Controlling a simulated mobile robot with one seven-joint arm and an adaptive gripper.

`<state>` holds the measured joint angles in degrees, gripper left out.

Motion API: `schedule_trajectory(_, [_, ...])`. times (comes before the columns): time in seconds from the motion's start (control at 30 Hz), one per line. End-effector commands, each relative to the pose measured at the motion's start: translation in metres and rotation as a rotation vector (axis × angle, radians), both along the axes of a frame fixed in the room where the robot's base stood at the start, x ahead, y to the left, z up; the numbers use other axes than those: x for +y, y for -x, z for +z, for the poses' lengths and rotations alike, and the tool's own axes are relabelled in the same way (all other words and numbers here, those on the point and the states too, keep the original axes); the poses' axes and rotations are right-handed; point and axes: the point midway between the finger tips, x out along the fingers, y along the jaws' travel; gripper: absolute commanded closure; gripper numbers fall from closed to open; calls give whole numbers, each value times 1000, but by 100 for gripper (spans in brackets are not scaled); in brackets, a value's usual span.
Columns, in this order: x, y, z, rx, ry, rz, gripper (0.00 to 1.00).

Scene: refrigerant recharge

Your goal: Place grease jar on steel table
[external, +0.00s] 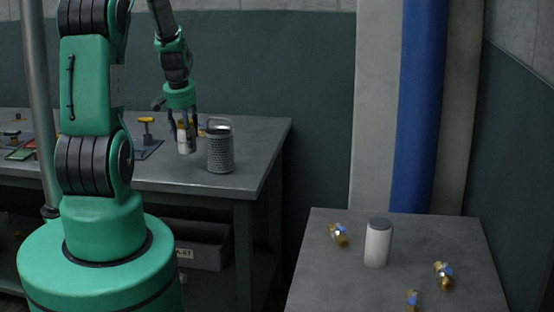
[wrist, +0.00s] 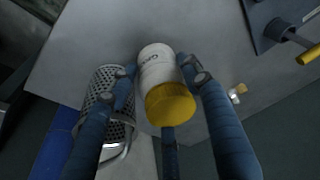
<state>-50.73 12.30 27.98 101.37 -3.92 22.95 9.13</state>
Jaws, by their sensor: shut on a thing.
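The grease jar is white with a yellow lid and dark lettering; it shows in the wrist view (wrist: 165,85) and, small, in the external view (external: 187,140). My gripper (external: 186,132) is shut on it, with blue fingers on both sides of the jar in the wrist view. The jar is upright over the back grey metal table (external: 262,136), close beside a metal grater. I cannot tell whether its base touches the tabletop. A second grey metal table (external: 320,270) stands at the front right. Which one is the steel table is not clear from the pictures.
The grater (external: 221,150) stands just right of the jar. A yellow-handled tool (external: 146,130) stands to its left. The right table holds a white canister (external: 377,243) and brass fittings (external: 338,235) with blue parts; there is bare surface between them. A gap separates the tables.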

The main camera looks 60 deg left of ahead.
Motion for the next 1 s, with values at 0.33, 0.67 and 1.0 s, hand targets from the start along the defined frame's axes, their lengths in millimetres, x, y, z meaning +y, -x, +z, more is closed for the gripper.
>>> schedule_trajectory(0.33, [0, 0, 1, -1, -1, 0, 87])
schedule_trajectory(0.67, [1, -1, 22, -3, -3, 0, 87])
schedule_trajectory(1.0, [1, -1, 114, -3, -5, -1, 87])
